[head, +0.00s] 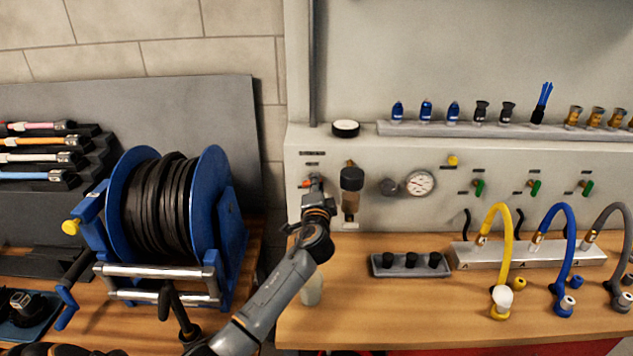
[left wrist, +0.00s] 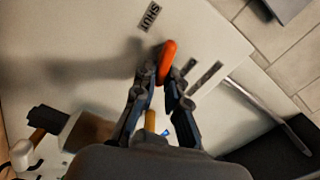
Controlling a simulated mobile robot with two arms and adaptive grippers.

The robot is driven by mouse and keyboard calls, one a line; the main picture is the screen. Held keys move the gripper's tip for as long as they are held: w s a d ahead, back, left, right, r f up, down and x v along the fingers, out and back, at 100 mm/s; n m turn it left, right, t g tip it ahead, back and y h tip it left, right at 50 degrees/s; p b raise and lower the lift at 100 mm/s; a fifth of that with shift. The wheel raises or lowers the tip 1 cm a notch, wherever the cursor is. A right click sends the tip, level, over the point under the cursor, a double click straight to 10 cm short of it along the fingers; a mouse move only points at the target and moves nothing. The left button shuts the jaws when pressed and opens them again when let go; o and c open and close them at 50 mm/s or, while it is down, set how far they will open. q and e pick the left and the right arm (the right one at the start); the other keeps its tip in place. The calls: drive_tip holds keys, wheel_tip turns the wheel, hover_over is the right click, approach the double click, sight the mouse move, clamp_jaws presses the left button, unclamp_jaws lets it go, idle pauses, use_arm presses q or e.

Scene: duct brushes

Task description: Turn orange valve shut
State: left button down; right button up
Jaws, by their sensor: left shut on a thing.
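The orange valve handle (left wrist: 168,60) shows between the fingertips of my left gripper (left wrist: 163,75) in the left wrist view. The fingers are shut on it. A label reading "SHUT" (left wrist: 149,16) is on the pale panel beside the handle's far end. In the head view the orange valve (head: 306,183) is on the panel's left part, mostly hidden behind my left gripper (head: 313,183). A brass-coloured stem shows between the fingers, nearer the wrist. My right gripper is not clearly in view.
A dark filter bowl (head: 351,180) hangs just right of the valve, close to my gripper. A pressure gauge (head: 420,183) and several green levers are further right. A blue hose reel (head: 165,215) stands left. A tray (head: 410,265) with black parts lies on the wooden bench (head: 400,315).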

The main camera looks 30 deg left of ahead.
use_arm(q)
drive_tip(key=m, duration=0.3)
drive_tip(key=shift+f+p, duration=0.3)
drive_tip(key=shift+p, duration=0.1)
drive_tip(key=shift+m, duration=0.3)
drive_tip(key=c, duration=1.4)
unclamp_jaws()
drive_tip(key=shift+a, duration=0.1)
drive_tip(key=v, duration=1.2)
drive_tip(key=shift+s, duration=0.1)
